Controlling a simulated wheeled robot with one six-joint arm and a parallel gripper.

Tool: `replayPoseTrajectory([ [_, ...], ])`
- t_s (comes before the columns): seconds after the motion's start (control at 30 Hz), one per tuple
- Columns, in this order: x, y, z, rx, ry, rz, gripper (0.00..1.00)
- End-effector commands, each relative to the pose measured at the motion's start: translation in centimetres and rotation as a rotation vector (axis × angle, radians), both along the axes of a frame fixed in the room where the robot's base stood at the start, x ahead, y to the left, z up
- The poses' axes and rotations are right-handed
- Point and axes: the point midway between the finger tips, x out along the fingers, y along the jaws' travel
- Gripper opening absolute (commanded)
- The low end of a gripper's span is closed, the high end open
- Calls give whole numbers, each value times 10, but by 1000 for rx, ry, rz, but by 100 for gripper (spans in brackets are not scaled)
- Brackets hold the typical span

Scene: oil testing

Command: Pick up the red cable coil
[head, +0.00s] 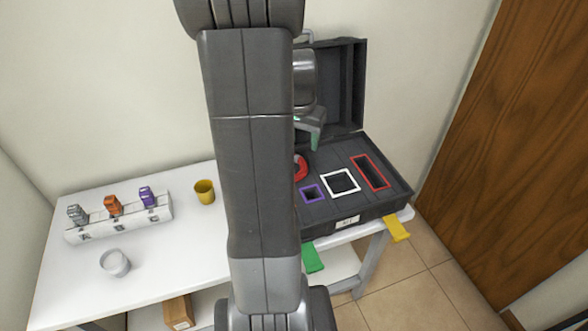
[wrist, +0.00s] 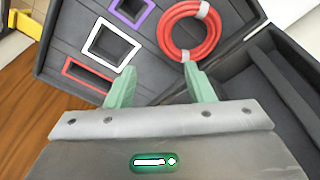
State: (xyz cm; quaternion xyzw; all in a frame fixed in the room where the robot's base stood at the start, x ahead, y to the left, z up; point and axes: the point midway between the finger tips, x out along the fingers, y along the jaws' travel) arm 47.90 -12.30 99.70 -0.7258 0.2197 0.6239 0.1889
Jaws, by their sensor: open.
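The red cable coil (wrist: 168,31) lies on the dark foam of the open black case, with pale ties around it. In the head view only a part of the coil (head: 301,167) shows, because my arm hides the rest. My gripper (wrist: 160,80) is open and empty, its two green fingers apart. In the wrist view the coil is beyond the fingertips, nearest the right finger. In the head view my gripper (head: 313,138) is above the case, near its raised lid.
The case (head: 375,208) has purple, white and red outlined slots. A white table (head: 80,280) holds a yellow cup (head: 204,191), a small grey bowl (head: 115,263) and a white rack (head: 120,222) with coloured items. Green and yellow straps hang at the case front. A wooden door stands right.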

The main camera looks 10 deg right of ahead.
Motion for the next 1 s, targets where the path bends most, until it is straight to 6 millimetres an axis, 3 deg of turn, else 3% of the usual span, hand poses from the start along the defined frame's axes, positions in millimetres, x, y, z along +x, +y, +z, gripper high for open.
replayPoseTrajectory([
  [0.4, 8, -6, -68, 1, 4, -6, 48],
  [0.77, 12, -6, -92, 1, 3, -5, 48],
  [1.0, 19, -4, -121, 1, 4, -5, 48],
])
